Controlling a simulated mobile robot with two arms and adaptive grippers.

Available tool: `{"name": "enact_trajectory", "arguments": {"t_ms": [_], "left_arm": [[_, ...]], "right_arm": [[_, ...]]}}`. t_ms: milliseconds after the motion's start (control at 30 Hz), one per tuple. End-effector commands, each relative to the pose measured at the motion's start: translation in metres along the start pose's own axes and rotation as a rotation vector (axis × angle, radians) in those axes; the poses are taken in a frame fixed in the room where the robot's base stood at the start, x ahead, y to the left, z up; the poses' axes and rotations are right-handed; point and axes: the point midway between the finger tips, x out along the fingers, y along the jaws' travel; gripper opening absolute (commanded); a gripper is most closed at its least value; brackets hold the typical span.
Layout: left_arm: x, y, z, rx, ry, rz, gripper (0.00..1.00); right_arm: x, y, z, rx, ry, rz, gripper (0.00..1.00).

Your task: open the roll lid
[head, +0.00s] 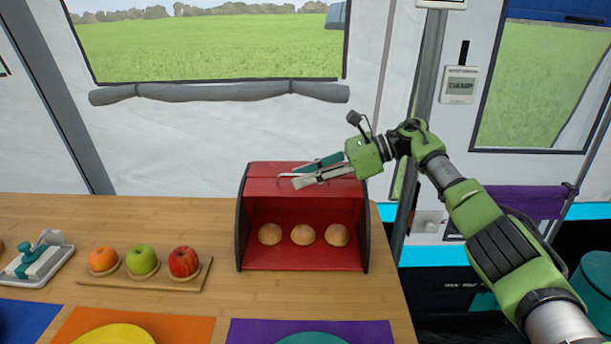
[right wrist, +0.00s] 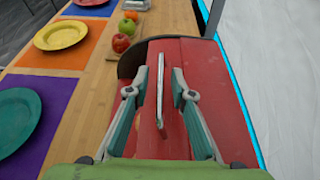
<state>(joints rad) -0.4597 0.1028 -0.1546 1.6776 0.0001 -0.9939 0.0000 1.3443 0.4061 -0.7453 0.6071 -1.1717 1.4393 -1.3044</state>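The red bread box (head: 241,225) with dark curved side walls stands on the wooden table. Its front is open and three round buns (head: 303,235) show inside. The red roll lid (head: 265,186) is up at the top of the box. Its metal bar handle (right wrist: 160,90) stands out from the red surface in the right wrist view. My right gripper (head: 294,177) is over the box top, with its fingers apart on either side of the handle; it also shows in the right wrist view (right wrist: 159,75). I see a gap between each finger and the handle. My left gripper is not in view.
A wooden board (head: 190,278) with an orange, a green apple and a red apple lies left of the box. A tray (head: 28,281) is farther left. Plates on coloured mats line the front edge. The tent wall (head: 215,150) is behind the table.

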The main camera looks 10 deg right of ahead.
Motion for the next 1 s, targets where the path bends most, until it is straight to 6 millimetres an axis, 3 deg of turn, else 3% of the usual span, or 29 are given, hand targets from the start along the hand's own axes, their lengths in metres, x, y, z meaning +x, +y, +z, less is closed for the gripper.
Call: {"name": "enact_trajectory", "arguments": {"t_ms": [167,600,800,1000], "left_arm": [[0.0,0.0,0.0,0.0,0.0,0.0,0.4],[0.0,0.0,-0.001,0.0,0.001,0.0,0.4],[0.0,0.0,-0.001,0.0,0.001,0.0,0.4],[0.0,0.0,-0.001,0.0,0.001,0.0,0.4]], "right_arm": [[-0.018,-0.001,0.001,0.0,0.0,-0.003,0.22],[-0.104,-0.001,0.0,0.0,0.001,-0.002,0.22],[-0.118,-0.001,0.0,0.001,0.0,-0.001,0.22],[-0.119,0.0,0.0,0.0,0.001,0.0,0.22]]}}
